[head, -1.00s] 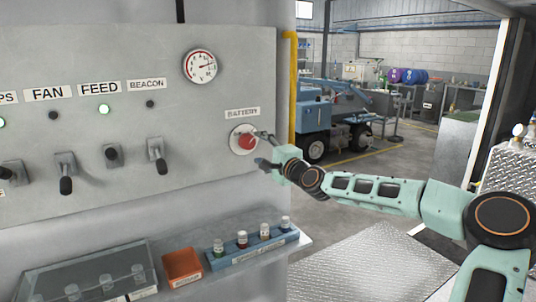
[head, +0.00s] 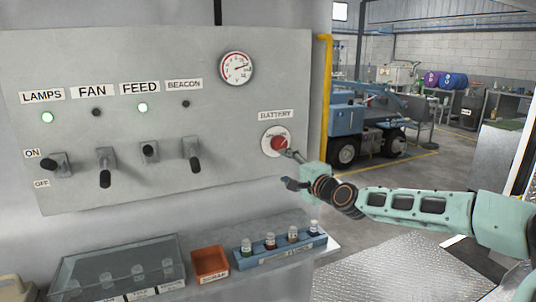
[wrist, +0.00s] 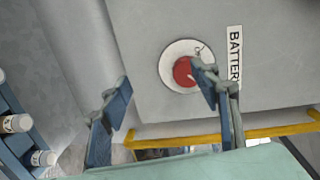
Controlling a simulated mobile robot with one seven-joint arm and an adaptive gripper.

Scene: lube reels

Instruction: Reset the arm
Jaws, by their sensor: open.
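My gripper (head: 290,170) is open and empty, in front of the grey control panel (head: 225,105), just below the red battery knob (head: 279,144). In the wrist view my gripper (wrist: 165,105) has its two fingers spread wide. The red battery knob (wrist: 184,72) shows beyond them, partly covered by the right finger. I cannot tell whether that finger touches the knob. My arm reaches in from the right of the head view.
A shelf below the panel carries a blue rack (head: 280,248) of small bottles, an orange bin (head: 210,264) and a clear-lidded case (head: 115,272). Several switches (head: 194,160) and a gauge (head: 237,68) are on the panel. A yellow pipe (head: 325,100) runs along its right edge.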

